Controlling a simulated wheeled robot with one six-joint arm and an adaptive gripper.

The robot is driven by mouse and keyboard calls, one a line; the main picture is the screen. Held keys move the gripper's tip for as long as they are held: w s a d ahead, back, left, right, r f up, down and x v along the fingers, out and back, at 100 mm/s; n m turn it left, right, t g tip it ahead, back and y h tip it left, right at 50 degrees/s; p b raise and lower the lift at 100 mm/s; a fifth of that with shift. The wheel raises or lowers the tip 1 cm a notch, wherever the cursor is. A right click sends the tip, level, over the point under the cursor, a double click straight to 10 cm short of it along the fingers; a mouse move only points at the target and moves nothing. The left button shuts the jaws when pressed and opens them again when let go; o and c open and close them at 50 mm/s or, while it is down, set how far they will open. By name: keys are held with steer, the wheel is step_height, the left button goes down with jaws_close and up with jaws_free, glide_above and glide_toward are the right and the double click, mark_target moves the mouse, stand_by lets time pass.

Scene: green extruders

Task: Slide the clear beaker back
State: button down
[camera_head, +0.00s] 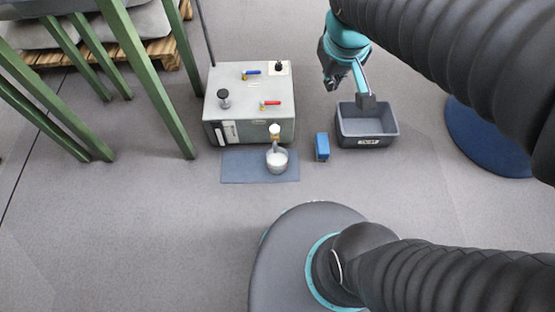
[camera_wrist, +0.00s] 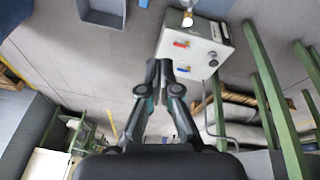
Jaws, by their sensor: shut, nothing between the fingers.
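The clear beaker (camera_head: 277,160) stands upright at the front of a grey machine, below its brass tap (camera_head: 275,133). It holds something white and rests on a blue-grey mat (camera_head: 235,168). The tap (camera_wrist: 187,18) shows at the top edge there; I cannot make out the beaker clearly.
The grey machine (camera_head: 248,105) has red and blue valve handles on top. A small blue box (camera_head: 322,147) stands between the mat and the grey bin (camera_head: 367,142). Green legs (camera_head: 160,90) stand left. A dark blue disc (camera_head: 488,140) lies right. The floor before the mat is clear.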

steer(key=w+a+f+n+g+h+b, duration=0.1)
steer(key=w+a+f+n, duration=0.15)
steer(key=w+f, duration=0.25)
steer(key=w+a+f+n+g+b, duration=0.1)
steer(key=w+a+f, duration=0.2)
steer(key=w+f, duration=0.15)
steer(key=w+a+f+n+g+h+b, duration=0.15)
steer(key=a+f, duration=0.25)
steer(key=f, duration=0.5)
steer(key=w+a+f+n+h+b, duration=0.1)
steer(key=w+a+f+n, duration=0.25)
steer(key=f, duration=0.55)
steer(key=w+a+f+n+g+h+b, duration=0.15)
steer(key=a+f, duration=0.25)
steer(key=f, duration=0.5)
steer(key=s+a+f+n+t+h+b, duration=0.1)
steer(key=s+a+f+n, duration=0.1)
steer(key=f, duration=0.6)
steer(key=s+a+f+n, duration=0.1)
steer(key=a+f+n, duration=0.1)
steer(key=f, duration=0.7)
steer(key=shift+n+h, duration=0.3)
steer(key=d, duration=0.3)
steer(key=d+f+b, duration=0.1)
steer(key=d, duration=0.3)
steer(key=s+d+f, duration=0.1)
steer(key=d, duration=0.3)
steer(key=shift+d+f+b, duration=0.15)
steer(key=shift+d+b, duration=0.1)
steer(key=shift+b, duration=0.05)
